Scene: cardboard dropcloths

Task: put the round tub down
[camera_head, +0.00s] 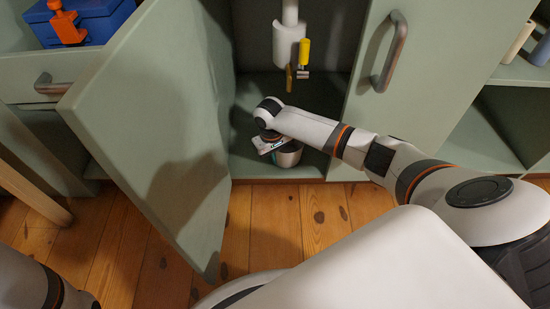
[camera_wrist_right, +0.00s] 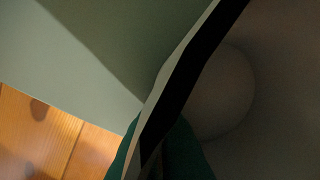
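The round tub (camera_head: 290,156), grey and partly covered, is low inside the open cabinet, close above or on its floor; I cannot tell if it touches. My right gripper (camera_head: 278,148) is at the tub from above and the left. Its fingers are hidden, so I cannot tell whether they grip the tub. In the right wrist view a pale round shape (camera_wrist_right: 228,92), possibly the tub, lies in shadow behind a dark diagonal bar. My left gripper is out of the picture; only part of my left arm shows at the lower left.
The open cabinet door (camera_head: 150,130) stands left of my right arm. A white pipe (camera_head: 289,42) with a yellow handle (camera_head: 304,50) hangs above the tub. A closed door (camera_head: 430,60) is to the right.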

